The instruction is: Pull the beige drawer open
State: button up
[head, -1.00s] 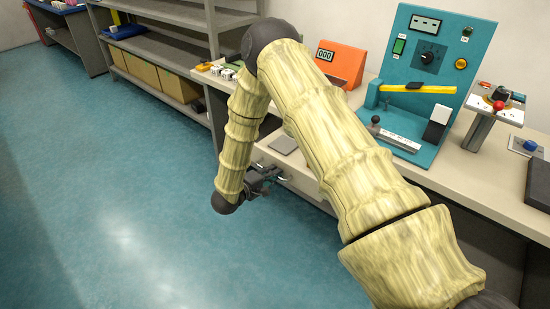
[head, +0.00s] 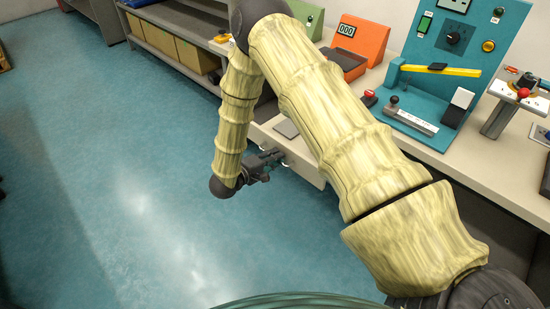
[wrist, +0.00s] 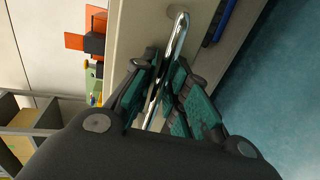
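The beige drawer (head: 302,172) is under the bench, partly hidden behind my arm in the head view. Its pale front also shows in the wrist view (wrist: 145,28), with a shiny metal bar handle (wrist: 178,38) on it. My gripper (wrist: 163,82) is at the handle, with one finger on each side of the bar. The fingers are close together and appear shut on it. In the head view my gripper (head: 264,163) is small and dark in front of the drawer. How far the drawer is out is hard to tell.
The bench (head: 490,185) carries a teal panel (head: 455,65) with a yellow bar, an orange box (head: 357,45) and a red-knobbed lever device (head: 518,95). Shelving with cardboard boxes (head: 160,45) stands at the back left. The blue-green floor (head: 90,190) to the left is clear.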

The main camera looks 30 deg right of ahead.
dwell(0.3)
jog(key=v, duration=1.2)
jog(key=shift+f, duration=0.15)
